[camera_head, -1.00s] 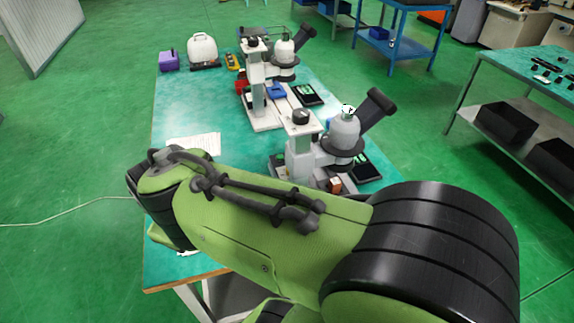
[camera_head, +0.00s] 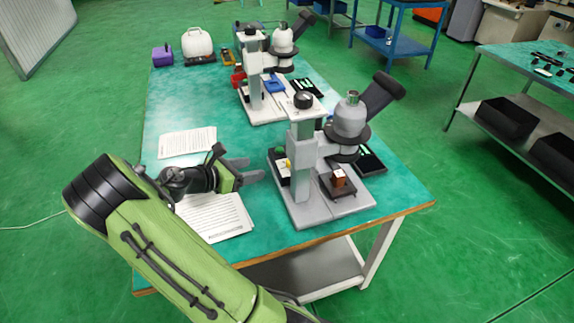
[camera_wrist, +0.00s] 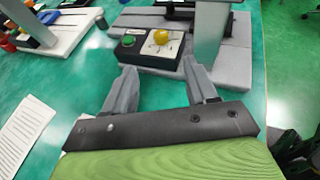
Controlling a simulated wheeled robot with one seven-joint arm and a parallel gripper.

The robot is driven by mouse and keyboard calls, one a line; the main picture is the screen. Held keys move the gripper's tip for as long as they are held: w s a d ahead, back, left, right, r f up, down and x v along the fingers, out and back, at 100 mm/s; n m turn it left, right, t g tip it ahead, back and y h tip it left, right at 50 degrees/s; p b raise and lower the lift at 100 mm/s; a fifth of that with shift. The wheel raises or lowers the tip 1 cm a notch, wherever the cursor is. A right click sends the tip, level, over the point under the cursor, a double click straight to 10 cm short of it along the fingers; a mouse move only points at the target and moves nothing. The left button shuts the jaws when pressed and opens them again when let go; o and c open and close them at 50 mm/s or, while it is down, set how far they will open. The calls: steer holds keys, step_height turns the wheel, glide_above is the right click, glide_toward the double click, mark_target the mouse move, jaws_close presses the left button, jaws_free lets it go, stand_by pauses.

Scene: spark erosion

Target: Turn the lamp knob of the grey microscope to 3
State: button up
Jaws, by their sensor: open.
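The grey microscope (camera_head: 302,165) stands on the near part of the green table, its grey base (camera_head: 335,208) towards the front edge. A black control box (camera_wrist: 147,50) sits on its base, with a yellow knob (camera_wrist: 162,37) on a pale dial and a green button (camera_wrist: 128,41) to its left. The yellow knob also shows small in the head view (camera_head: 288,163). The dial's figures are too small to read. My gripper (camera_head: 255,169) is open and empty, left of the box and apart from it. In the wrist view my gripper (camera_wrist: 160,74) points at the box, the knob just beyond the fingertips.
A second, whiter microscope (camera_head: 254,75) stands farther back on the table. Paper sheets (camera_head: 213,216) lie under and beside my gripper. A white jug (camera_head: 197,45) and a purple box (camera_head: 162,56) are at the far left.

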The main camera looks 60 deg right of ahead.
mark_target(287, 163)
steer(key=b+x, duration=0.4)
steer(key=x, duration=1.1)
steer(key=shift+s+f, duration=0.1)
steer(key=shift+s, duration=0.05)
steer(key=shift+c, duration=0.3)
steer(key=c, duration=1)
steer(key=shift+m+g+p, duration=0.3)
steer(key=shift+g+p, duration=0.1)
steer(key=shift+p, duration=0.1)
